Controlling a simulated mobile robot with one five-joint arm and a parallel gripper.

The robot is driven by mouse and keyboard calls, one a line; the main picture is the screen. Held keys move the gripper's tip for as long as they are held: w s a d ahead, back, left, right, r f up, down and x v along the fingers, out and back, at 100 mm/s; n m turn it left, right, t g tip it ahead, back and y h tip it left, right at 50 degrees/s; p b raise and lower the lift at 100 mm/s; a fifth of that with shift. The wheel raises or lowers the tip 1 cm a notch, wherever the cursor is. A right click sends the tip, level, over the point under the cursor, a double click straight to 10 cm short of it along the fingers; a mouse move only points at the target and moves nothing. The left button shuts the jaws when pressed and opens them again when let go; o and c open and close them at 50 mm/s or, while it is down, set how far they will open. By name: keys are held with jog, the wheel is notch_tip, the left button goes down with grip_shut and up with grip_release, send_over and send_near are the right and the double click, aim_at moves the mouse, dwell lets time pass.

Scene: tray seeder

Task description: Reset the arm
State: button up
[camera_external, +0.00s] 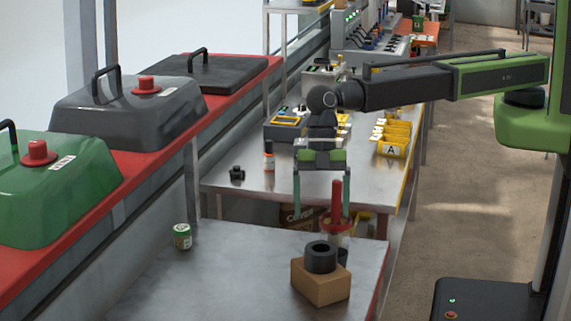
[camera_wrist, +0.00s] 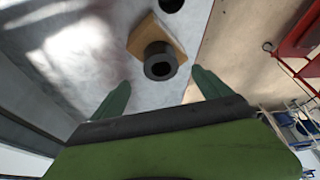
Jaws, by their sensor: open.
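My gripper (camera_external: 321,205) is open, its two green fingers pointing down and set wide apart above the benches. Its fingers also show in the wrist view (camera_wrist: 160,95), with nothing between their tips. My arm reaches in from the green and black column at the right. Below and in front of the gripper, a black ring-shaped part (camera_external: 321,257) sits on a tan block (camera_external: 320,285) on the near metal table (camera_external: 225,270). In the wrist view the black part (camera_wrist: 160,62) and the tan block (camera_wrist: 138,35) lie beyond the fingertips, apart from them.
A red-handled object (camera_external: 336,205) stands near the right finger. A small green-and-white can (camera_external: 182,237) stands on the near table. Covered bins line the left. The near table's left is mostly clear.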

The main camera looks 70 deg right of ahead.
jog(key=shift+d+r, duration=0.25)
jog(key=shift+r, duration=0.4)
jog(key=w+d+m+h+p, duration=0.1)
jog(key=w+d+m, duration=0.25)
jog(key=d, duration=0.85)
jog(key=w+d+m+t+h, duration=0.15)
jog(key=d+m, duration=0.25)
jog(key=d, duration=0.9)
jog(key=w+d+m+p, duration=0.1)
jog(key=w+d+m, duration=0.25)
jog(key=d, duration=0.85)
jog(key=s+d+m, duration=0.2)
jog(key=d+m, duration=0.1)
jog(key=d, duration=0.6)
jog(key=s+d+f+m+h+b, duration=0.1)
jog(key=s+d+m, duration=0.2)
jog(key=d, duration=0.7)
jog(key=s+d+f+m, duration=0.1)
jog(key=s+d+m, duration=0.2)
jog(key=d, duration=0.7)
jog(key=shift+s+m+h+b, duration=0.15)
jog(key=shift+m+h+b, duration=0.25)
jog(key=shift+m, duration=0.1)
